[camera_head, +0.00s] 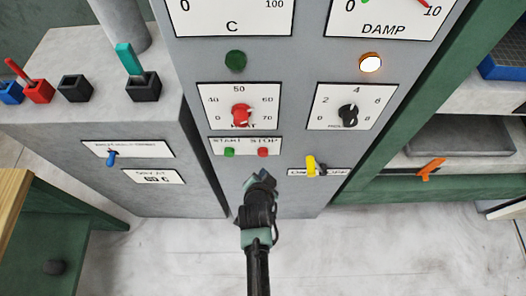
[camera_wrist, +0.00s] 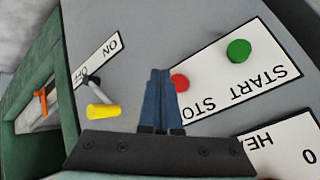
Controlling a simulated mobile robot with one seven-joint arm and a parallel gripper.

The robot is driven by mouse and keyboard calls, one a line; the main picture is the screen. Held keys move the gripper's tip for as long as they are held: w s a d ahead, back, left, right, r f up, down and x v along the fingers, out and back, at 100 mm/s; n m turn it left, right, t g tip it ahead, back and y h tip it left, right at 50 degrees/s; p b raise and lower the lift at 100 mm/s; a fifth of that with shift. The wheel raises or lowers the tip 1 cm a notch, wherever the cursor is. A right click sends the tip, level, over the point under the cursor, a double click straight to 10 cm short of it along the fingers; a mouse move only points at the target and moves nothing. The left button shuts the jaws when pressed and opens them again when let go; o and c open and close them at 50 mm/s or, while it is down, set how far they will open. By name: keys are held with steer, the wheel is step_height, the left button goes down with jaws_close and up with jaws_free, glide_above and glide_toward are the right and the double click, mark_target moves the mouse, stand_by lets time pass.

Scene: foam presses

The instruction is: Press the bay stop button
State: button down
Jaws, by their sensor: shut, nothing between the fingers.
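The red stop button (camera_head: 263,152) sits on the START STOP label (camera_head: 244,139) of the grey panel, right of the green start button (camera_head: 229,152). My gripper (camera_head: 262,180) is shut and empty, just below the buttons in the head view. In the wrist view the panel appears upside down. There the shut fingers (camera_wrist: 158,100) point at the panel beside the red button (camera_wrist: 179,83), whose edge they partly cover. The green button (camera_wrist: 238,51) is clear. I cannot tell how far the fingertips are from the panel.
A yellow lever (camera_head: 311,165) projects from the panel right of the buttons. A red knob (camera_head: 241,115) and a black knob (camera_head: 348,117) are above. An amber lamp (camera_head: 370,62) is lit; a green lamp (camera_head: 236,61) looks dark. A side console (camera_head: 60,135) with levers stands left.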

steer(key=shift+s+p, duration=0.3)
steer(key=shift+s, duration=0.85)
